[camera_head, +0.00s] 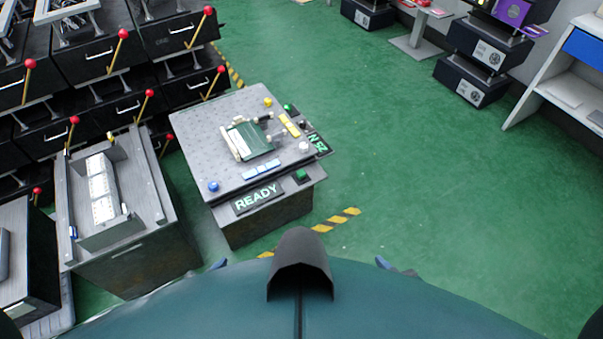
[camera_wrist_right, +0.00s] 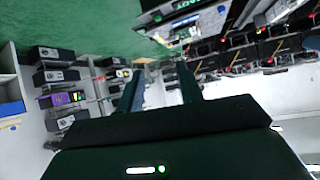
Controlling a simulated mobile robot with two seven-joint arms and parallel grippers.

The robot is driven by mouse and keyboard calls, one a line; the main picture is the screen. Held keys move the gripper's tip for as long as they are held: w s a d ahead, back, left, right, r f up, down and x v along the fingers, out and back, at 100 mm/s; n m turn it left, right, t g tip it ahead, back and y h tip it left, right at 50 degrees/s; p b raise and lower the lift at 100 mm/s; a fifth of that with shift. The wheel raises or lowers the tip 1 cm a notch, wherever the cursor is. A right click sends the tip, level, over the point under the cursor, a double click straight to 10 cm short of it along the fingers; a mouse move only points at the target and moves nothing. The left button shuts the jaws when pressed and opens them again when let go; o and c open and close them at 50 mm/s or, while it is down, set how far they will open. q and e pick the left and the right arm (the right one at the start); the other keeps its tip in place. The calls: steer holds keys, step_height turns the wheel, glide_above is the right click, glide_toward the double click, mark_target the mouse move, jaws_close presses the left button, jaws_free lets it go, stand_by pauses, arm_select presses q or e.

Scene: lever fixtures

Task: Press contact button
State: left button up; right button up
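The grey station (camera_head: 190,135) left of centre carries several buttons: blue (camera_head: 213,186), yellow (camera_head: 267,101), white (camera_head: 304,147), and green at the back (camera_head: 288,107) and front (camera_head: 301,175). I cannot tell which is the contact button. A green plate fixture (camera_head: 250,140) sits on top, and a sign (camera_head: 257,198) reads READY. My right gripper (camera_wrist_right: 158,80) has its fingers apart with nothing between them. It barely shows in the head view (camera_head: 395,268), clear of the station. A small tip at the bottom left is probably my left gripper (camera_head: 218,264); its fingers are hidden.
A grey bench (camera_head: 155,220) with a long fixture stands left of the station. Black drawer units (camera_head: 95,55) with red-knobbed levers stand behind it. Yellow-black tape (camera_head: 335,219) marks the floor at the station's near right. Green floor (camera_head: 430,190) is clear to the right.

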steer(key=c, duration=0.8)
steer(key=shift+s+f, duration=0.1)
steer(key=shift+s, duration=0.05)
steer(key=shift+s, duration=0.1)
steer(key=shift+w, duration=0.25)
stand_by(0.6)
